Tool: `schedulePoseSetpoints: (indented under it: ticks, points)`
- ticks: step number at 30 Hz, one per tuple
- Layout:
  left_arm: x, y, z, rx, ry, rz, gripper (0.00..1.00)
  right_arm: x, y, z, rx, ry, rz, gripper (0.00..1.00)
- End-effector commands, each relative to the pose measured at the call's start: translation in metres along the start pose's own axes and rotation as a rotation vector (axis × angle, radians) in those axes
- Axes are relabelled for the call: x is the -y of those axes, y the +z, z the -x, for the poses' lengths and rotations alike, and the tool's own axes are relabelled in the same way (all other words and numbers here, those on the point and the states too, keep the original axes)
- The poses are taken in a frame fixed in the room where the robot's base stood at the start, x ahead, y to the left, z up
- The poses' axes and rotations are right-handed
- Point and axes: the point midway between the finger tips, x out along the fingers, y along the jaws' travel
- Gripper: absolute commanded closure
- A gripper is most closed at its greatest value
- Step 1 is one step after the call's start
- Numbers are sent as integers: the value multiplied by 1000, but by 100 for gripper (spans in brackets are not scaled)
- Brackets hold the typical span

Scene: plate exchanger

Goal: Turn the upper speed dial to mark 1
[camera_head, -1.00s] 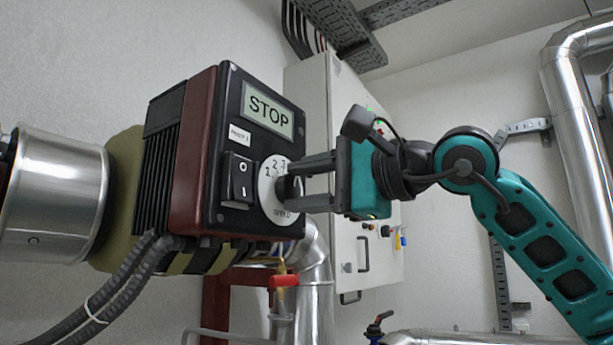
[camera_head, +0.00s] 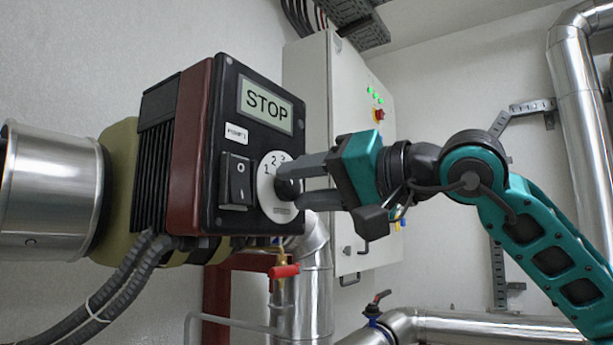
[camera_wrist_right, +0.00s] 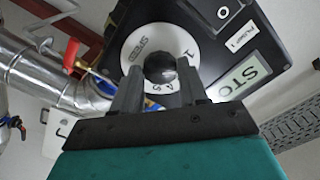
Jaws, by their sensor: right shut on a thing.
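The speed dial has a white round face (camera_head: 267,203) marked 1, 2, 3 and a dark round knob (camera_head: 288,188). It sits on the front of a black pump control box (camera_head: 208,165) labelled PUMP 1. My right gripper (camera_head: 294,185) comes in from the right, shut on the knob, with one finger above it and one below. The wrist view shows the knob (camera_wrist_right: 160,68) between the two fingertips. Any pointer on the knob is hidden or too small to read. My left gripper is not in view.
Above the dial a display (camera_head: 266,106) reads STOP. A black rocker switch (camera_head: 236,180) is left of the dial. A red-handled valve (camera_head: 283,271) and metal pipes are below. A grey cabinet (camera_head: 310,90) stands behind; free room lies right of the box.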

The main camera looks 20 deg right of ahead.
Motion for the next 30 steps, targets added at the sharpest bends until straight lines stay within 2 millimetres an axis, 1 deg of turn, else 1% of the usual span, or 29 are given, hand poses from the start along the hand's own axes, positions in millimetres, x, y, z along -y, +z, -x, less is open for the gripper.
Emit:
schedulePoseSetpoints:
  ticks: [1, 6, 13, 21, 30]
  points:
    - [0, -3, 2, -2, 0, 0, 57, 0, 0, 0, 2, 2, 41, 87]
    - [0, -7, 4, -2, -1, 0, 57, 0, 0, 0, 3, 1, 174, 87]
    - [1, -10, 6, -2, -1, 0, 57, -1, 0, 0, 3, 1, 301, 87]
    - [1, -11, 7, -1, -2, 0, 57, -1, 1, 0, 4, 1, 370, 87]
    - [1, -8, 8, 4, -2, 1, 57, -2, 2, 0, 4, 2, 382, 87]
